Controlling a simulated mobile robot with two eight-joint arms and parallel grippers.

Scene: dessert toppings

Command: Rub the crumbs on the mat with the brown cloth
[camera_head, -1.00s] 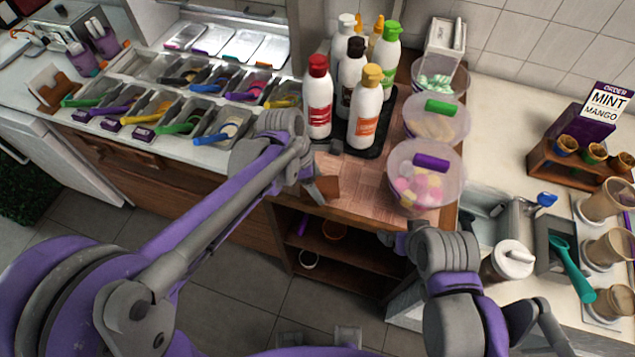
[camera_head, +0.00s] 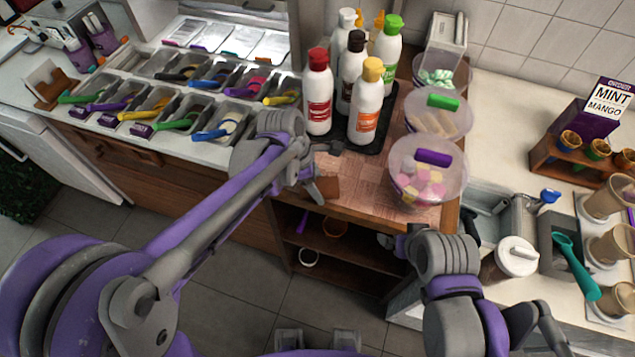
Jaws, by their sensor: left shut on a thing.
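My left gripper (camera_head: 318,182) is at the front edge of the wooden counter, left of the mat's middle. It is shut on a small brown cloth (camera_head: 328,188), which sticks out to the right of the fingers near the surface. I cannot tell whether the cloth touches the mat. The reddish-brown mat (camera_head: 365,182) lies on the counter in front of the bottles and left of the front tub. Crumbs cannot be made out at this size. My right arm comes in at the lower right; its gripper (camera_head: 392,241) is mostly hidden behind the wrist, below the counter's front edge.
Several sauce bottles (camera_head: 366,102) stand on a black tray (camera_head: 378,138) behind the mat. Clear tubs with colored handles, the nearest holding marshmallows (camera_head: 424,186), line the right side. Topping bins with scoops (camera_head: 178,122) are left. An open shelf (camera_head: 350,256) is below.

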